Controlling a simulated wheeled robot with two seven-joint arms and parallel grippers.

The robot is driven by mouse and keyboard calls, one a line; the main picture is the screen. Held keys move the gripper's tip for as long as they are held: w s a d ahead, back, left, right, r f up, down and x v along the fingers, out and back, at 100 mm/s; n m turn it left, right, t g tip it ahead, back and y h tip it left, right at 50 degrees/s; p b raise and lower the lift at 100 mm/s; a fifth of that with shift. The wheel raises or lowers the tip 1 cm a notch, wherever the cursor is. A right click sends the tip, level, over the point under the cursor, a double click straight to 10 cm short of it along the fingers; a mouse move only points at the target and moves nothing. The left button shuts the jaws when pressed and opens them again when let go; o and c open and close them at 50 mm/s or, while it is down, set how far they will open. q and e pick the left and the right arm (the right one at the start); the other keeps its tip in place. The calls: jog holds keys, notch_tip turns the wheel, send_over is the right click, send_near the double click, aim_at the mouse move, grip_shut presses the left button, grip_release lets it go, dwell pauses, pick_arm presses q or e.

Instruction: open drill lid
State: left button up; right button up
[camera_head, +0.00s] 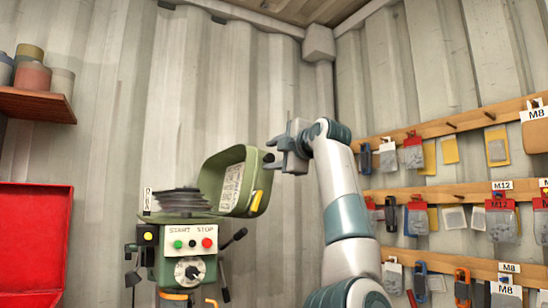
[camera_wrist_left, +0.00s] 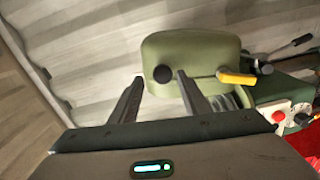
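The drill press (camera_head: 188,258) stands left of centre in the head view, with a START/STOP panel on its front. Its green lid (camera_head: 232,180) is swung up and tilted, showing its hollow inside, and the black stepped pulley (camera_head: 180,201) is exposed. A yellow handle (camera_head: 257,201) sits on the lid's rim. My left gripper (camera_head: 272,154) is at the lid's upper right edge. In the left wrist view, the lid (camera_wrist_left: 205,50) lies ahead of the parted fingers (camera_wrist_left: 159,77). A black knob (camera_wrist_left: 163,74) appears between the fingertips; contact is unclear. My right gripper is out of view.
Wooden racks (camera_head: 450,192) with hanging hardware packs line the right wall. A red cabinet (camera_head: 32,243) and a shelf with pots (camera_head: 36,104) are at the left. Black feed levers (camera_head: 233,240) stick out at the drill's right. Space above the lid is clear.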

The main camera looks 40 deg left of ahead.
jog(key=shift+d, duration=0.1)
pick_arm(q)
jog(key=shift+f, duration=0.1)
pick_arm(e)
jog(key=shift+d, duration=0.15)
pick_arm(q)
jog(key=shift+s+d+f+b, duration=0.1)
jog(key=shift+d+b, duration=0.3)
jog(key=shift+d, duration=0.1)
pick_arm(e)
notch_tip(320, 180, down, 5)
jog(key=b, duration=0.5)
pick_arm(q)
jog(key=b+v, duration=0.1)
jog(key=v, duration=1.5)
jog(key=shift+s, duration=0.25)
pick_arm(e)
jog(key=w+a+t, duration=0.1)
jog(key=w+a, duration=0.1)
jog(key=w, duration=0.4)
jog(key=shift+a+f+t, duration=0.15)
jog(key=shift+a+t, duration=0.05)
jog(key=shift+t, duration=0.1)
pick_arm(q)
jog(key=shift+w, duration=0.1)
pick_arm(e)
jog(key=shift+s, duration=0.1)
